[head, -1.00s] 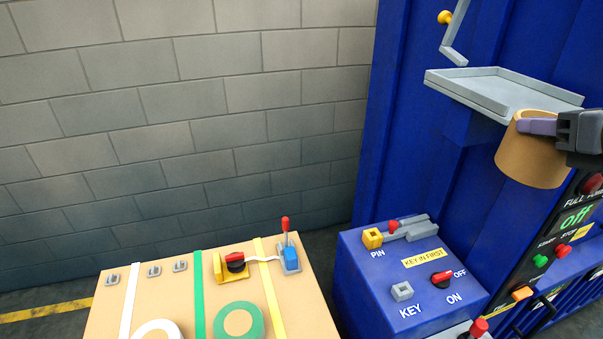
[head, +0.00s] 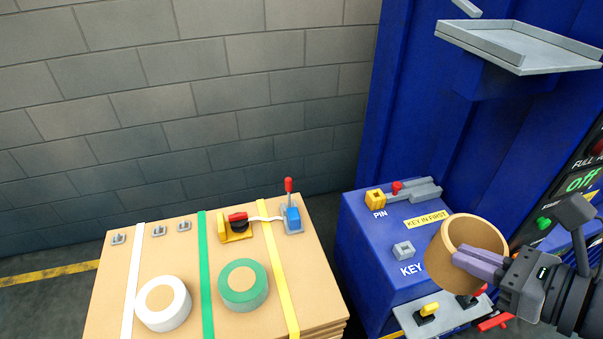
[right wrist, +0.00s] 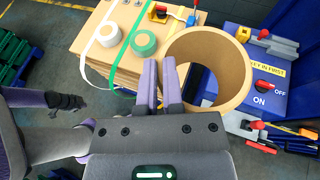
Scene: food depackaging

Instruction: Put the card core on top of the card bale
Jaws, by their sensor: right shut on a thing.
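The card core (head: 437,264) is a brown, open-ended tube. My right gripper (head: 472,262) is shut on its wall and holds it in the air over the blue control box, right of the bale. In the right wrist view the core (right wrist: 237,85) is tilted, its open end facing the camera, beside the fingers (right wrist: 160,80). The card bale (head: 115,290) is a tan stack with white, green and yellow straps. My left gripper seems to be the dark end (right wrist: 66,101) at the left of the right wrist view, too small to read; it is outside the head view.
On the bale stand a white tape roll (head: 163,304), a green tape roll (head: 243,285), a strap tool (head: 237,227) and a red-handled lever (head: 290,205). The blue control box (head: 375,250) carries switches. A grey tray (head: 520,45) juts from the blue machine.

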